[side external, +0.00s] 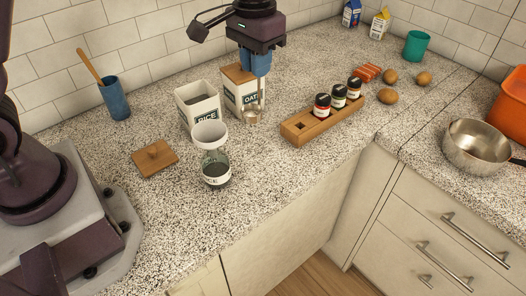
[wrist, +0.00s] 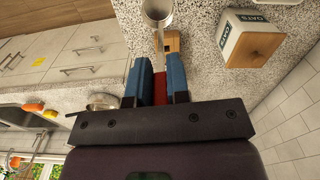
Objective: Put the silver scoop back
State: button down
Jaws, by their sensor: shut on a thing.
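My gripper (side external: 261,73) is shut on the handle of the silver scoop (side external: 252,116), its blue fingers pointing down. The scoop hangs below the fingers, in front of the right side of the OATS canister (side external: 231,101); I cannot tell whether it touches the canister or counter. In the wrist view, the scoop's cup (wrist: 157,11) is at the top, beyond the fingertips (wrist: 160,60). The OATS canister (wrist: 240,42) there has its wooden lid on. The white RICE canister (side external: 186,112) is open beside it, its lid (side external: 155,158) lying on the counter.
A glass jar (side external: 215,167) with a white funnel (side external: 209,134) stands in front of the canisters. A wooden spice rack (side external: 297,131) with small jars is to the right. A blue utensil cup (side external: 116,101) is at left. Potatoes (side external: 388,96) and a metal pan (side external: 475,148) are farther right.

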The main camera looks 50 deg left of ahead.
jog(key=w+f, duration=0.4)
jog(key=f, duration=1)
jog(key=shift+d+f+m, duration=0.15)
jog(key=shift+d+m, duration=0.1)
jog(key=shift+m, duration=0.15)
jog(key=shift+f, duration=0.1)
jog(key=c, duration=1.1)
grip_release()
